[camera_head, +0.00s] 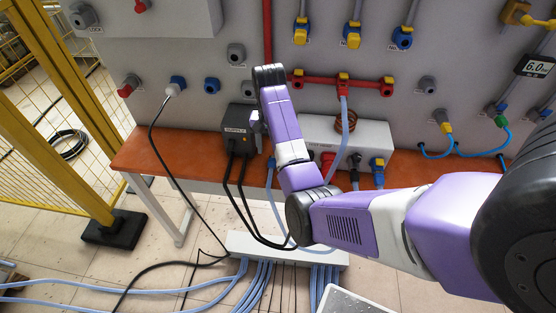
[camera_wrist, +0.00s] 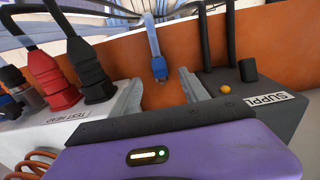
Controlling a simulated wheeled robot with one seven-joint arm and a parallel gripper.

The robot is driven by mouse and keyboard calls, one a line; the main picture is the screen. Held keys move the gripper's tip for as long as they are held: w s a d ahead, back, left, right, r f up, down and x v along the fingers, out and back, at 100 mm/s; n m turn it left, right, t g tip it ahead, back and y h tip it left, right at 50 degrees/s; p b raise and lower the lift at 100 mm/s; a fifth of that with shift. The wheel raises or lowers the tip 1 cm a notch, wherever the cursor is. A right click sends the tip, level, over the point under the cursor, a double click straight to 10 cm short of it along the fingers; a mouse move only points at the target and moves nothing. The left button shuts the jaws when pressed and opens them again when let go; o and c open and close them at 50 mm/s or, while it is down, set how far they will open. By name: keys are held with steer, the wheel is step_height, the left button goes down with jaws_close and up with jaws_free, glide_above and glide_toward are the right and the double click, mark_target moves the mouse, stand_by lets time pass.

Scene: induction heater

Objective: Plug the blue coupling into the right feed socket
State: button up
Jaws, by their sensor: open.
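The blue coupling (camera_wrist: 158,66) on a light blue hose lies over the orange bench top in the wrist view. It also shows in the head view (camera_head: 271,163), left of my arm. My gripper (camera_wrist: 162,88) is open and empty; its two grey fingers stand to either side below the coupling in the wrist view, apart from it. In the head view my gripper is mostly hidden by my own arm. A red manifold (camera_head: 322,81) on the wall has several ports; a light blue hose enters its middle one. Its right port (camera_head: 387,87) shows no hose. I cannot tell which is the right feed socket.
The dark supply box (camera_wrist: 252,105) stands close right of my gripper, with black cables. The test head box (camera_head: 372,132) is on the other side, with black and red plugs (camera_wrist: 50,80). A yellow fence (camera_head: 60,80) stands further left.

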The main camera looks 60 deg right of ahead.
mark_target(272, 160)
steer(key=shift+s+d+r, duration=0.1)
steer(key=shift+d+r, duration=0.15)
steer(key=shift+d, duration=0.1)
steer(key=shift+f, duration=0.1)
steer(key=shift+f, duration=1.2)
steer(key=shift+f, duration=0.15)
steer(key=shift+f+p, duration=0.7)
steer(key=shift+f, duration=1.8)
jaws_close()
